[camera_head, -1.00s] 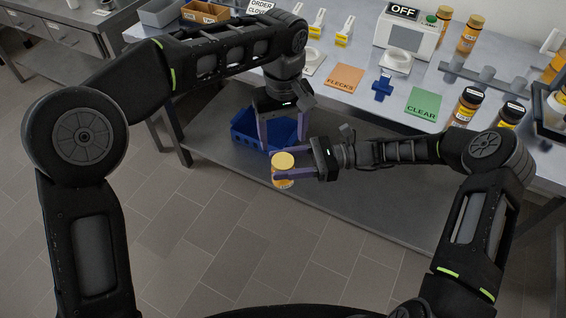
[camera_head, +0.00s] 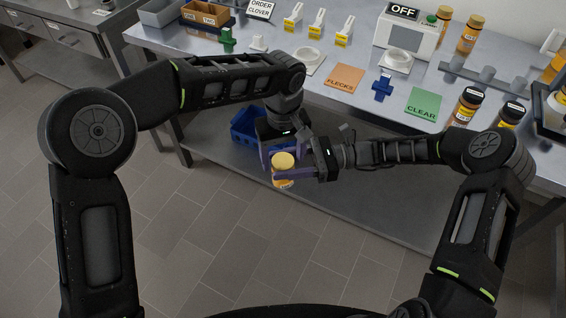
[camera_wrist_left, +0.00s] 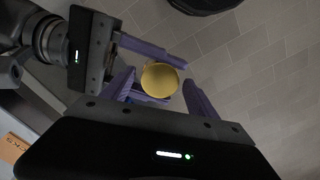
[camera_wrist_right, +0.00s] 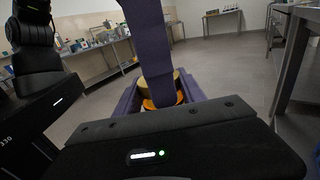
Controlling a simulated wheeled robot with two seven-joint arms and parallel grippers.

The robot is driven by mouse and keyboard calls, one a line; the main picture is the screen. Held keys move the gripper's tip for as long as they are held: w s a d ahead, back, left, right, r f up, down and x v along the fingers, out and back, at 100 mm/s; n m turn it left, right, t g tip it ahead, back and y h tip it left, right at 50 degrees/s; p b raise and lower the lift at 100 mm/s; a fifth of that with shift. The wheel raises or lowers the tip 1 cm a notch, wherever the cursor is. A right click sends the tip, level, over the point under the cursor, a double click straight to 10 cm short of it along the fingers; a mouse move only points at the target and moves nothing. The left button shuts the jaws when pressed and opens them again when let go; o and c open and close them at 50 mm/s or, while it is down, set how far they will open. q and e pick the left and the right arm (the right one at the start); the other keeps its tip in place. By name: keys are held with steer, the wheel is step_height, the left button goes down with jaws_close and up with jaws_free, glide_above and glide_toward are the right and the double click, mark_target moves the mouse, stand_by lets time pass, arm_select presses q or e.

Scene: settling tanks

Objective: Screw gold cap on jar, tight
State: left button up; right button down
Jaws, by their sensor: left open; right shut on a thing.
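The gold cap (camera_head: 283,160) sits on top of the jar (camera_head: 283,179), which has amber and yellow showing below the cap. My right gripper (camera_head: 279,174) is shut on the jar and holds it upright in the air in front of the bench. My left gripper (camera_head: 280,158) is open, pointing down just above and behind the cap. In the left wrist view the cap (camera_wrist_left: 160,80) shows as a round disc between the open left fingers, apart from the right-hand finger. In the right wrist view a left finger hides part of the cap (camera_wrist_right: 176,76). How far the cap is turned cannot be told.
A blue bin (camera_head: 245,127) stands on the lower shelf behind the grippers. The bench above carries an orange FLECKS mat (camera_head: 345,78), a green CLEAR mat (camera_head: 422,104), a blue cross-shaped piece (camera_head: 383,87) and several labelled jars (camera_head: 467,104). Floor in front is clear.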

arm_select(q)
steer(key=shift+c, duration=0.6)
jaws_close()
steer(key=c, duration=1.4)
jaws_free()
steer(key=m, duration=0.3)
steer(key=shift+m, duration=0.3)
steer(key=o, duration=1.6)
steer(key=shift+r, duration=0.1)
steer(key=shift+r, duration=2.2)
steer(key=shift+o, duration=0.5)
